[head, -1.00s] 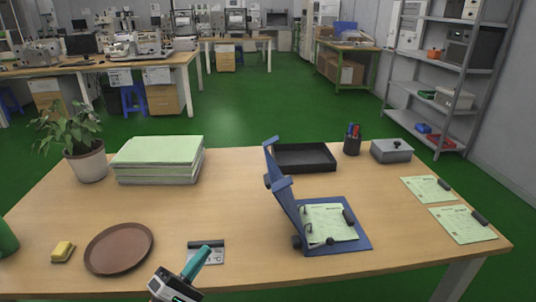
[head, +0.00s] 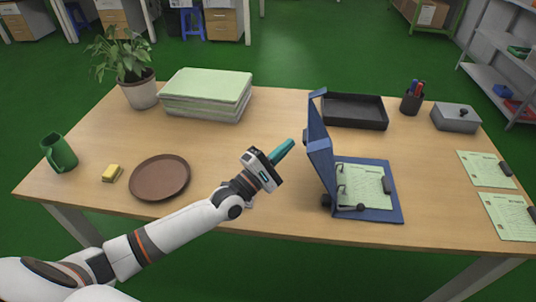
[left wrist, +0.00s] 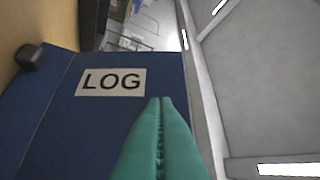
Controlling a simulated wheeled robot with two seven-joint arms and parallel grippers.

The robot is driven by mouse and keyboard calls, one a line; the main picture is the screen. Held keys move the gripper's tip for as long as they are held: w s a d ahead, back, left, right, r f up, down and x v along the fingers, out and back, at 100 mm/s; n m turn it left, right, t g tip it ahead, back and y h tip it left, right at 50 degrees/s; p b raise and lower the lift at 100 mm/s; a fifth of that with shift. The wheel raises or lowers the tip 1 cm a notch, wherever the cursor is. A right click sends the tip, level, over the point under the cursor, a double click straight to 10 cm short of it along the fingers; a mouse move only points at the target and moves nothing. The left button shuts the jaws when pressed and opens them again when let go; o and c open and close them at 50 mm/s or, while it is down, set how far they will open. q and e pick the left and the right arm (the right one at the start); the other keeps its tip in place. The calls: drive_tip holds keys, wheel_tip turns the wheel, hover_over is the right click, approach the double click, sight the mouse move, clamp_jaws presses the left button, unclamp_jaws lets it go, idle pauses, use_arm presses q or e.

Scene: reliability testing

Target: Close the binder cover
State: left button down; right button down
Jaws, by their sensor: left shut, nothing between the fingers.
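A blue binder (head: 396,205) lies open on the table right of centre. Its cover (head: 321,160) stands nearly upright on the left side. Green paper (head: 362,184) lies in the binder, held by rings and dark clips. My left gripper (head: 291,143) is shut and empty, with its teal fingers just left of the cover's outer face and pointing at it. In the left wrist view, the shut fingers (left wrist: 163,103) are in front of the cover's outer face (left wrist: 55,125), which bears a LOG label (left wrist: 110,82). I cannot tell whether they touch. My right gripper is not in view.
A black tray (head: 355,124) is behind the binder. A pen cup (head: 411,103) and grey box (head: 455,117) stand back right, with clipped sheets (head: 486,170) at right. A brown plate (head: 160,177) and paper stack (head: 207,93) are at left.

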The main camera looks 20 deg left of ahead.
use_arm(q)
drive_tip(key=shift+w+d+r, duration=0.25)
drive_tip(key=shift+d+r, duration=0.3)
drive_tip(key=shift+d, duration=0.35)
drive_tip(key=shift+p, duration=0.35)
